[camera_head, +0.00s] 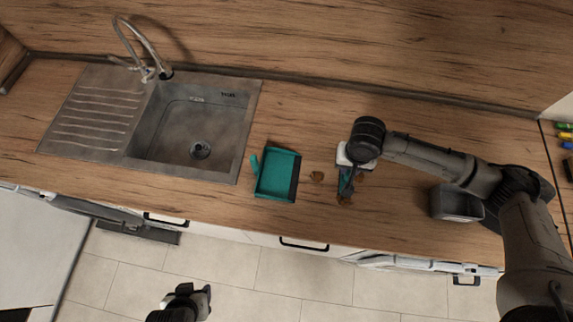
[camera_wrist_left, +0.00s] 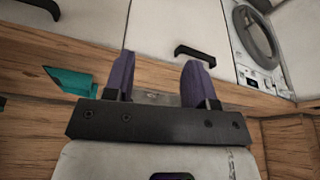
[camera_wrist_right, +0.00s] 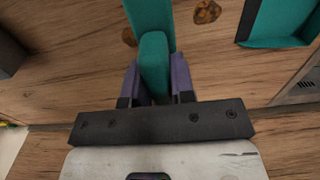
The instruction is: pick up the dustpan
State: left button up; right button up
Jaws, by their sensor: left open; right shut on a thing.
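The teal dustpan (camera_head: 277,174) lies on the wooden counter just right of the sink, with its short handle (camera_head: 255,164) at its left side. Part of the dustpan also shows at the upper right of the right wrist view (camera_wrist_right: 262,28). My left gripper (camera_head: 203,294) is open and empty, out in front of the counter and below the dustpan in the head view. My right gripper (camera_wrist_right: 154,80) is shut on the teal handle of a brush (camera_wrist_right: 153,50), right of the dustpan; my arm partly hides it.
Brown crumbs (camera_head: 317,176) lie between dustpan and brush, with more near the brush (camera_head: 345,199). The steel sink (camera_head: 195,130) is at left. A grey container (camera_head: 457,203) stands right, beside my right arm. Drawer handles (camera_head: 304,243) stick out along the counter front.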

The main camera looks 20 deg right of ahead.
aim_at(252, 162)
pick_arm(q)
jog(key=shift+a, duration=0.15)
jog(key=w+d+r+m+t+y, duration=0.2)
jog(key=w+d+m+t, duration=0.15)
jog(key=w, duration=0.75)
jog(key=w+d+r+m+t+y, duration=0.1)
jog(key=w+d+m+t, duration=0.2)
jog(key=w, duration=0.8)
jog(key=d+f+m+t+h, duration=0.1)
jog(key=d+m+t+h, duration=0.35)
jog(key=m, duration=1.15)
jog(key=d+f+m+t+h, duration=0.15)
jog(key=d+m+h, duration=0.5)
jog(key=m, duration=0.95)
jog(key=shift+m, duration=0.35)
jog(key=shift+x, duration=6.4)
